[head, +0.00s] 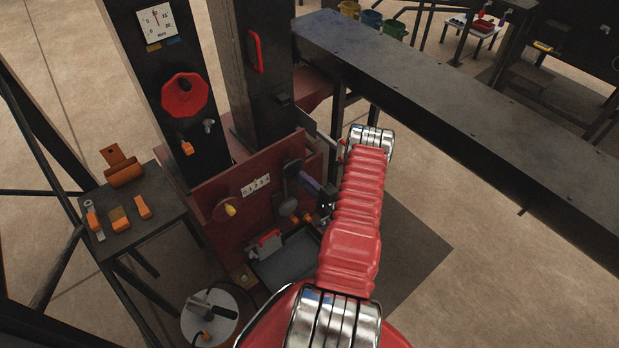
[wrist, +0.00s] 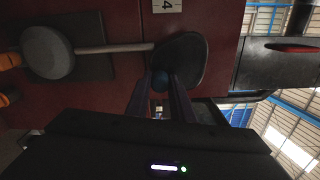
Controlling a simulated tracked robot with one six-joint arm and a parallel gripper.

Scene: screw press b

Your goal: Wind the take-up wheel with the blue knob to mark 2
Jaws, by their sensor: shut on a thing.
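The take-up wheel is a small dark disc (head: 293,167) on the red front of the press, right of the number plate (head: 255,186). In the wrist view, the dark disc (wrist: 193,55) is close in front of my gripper (wrist: 160,86). The blue knob (wrist: 159,80) sits between my two fingers, which are shut on it. In the head view my gripper (head: 313,187) reaches the wheel from the right, and the knob is hidden. A "4" shows on the plate (wrist: 168,5) in the wrist view. I cannot tell which mark the wheel stands at.
A yellow knob (head: 230,210) is left of the plate. A red hand wheel (head: 184,96) and a dial (head: 158,24) are above. A rod joins the dark disc to a grey round weight (wrist: 48,52). A side table (head: 150,225) holds orange parts. A long dark beam (head: 450,105) lies right.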

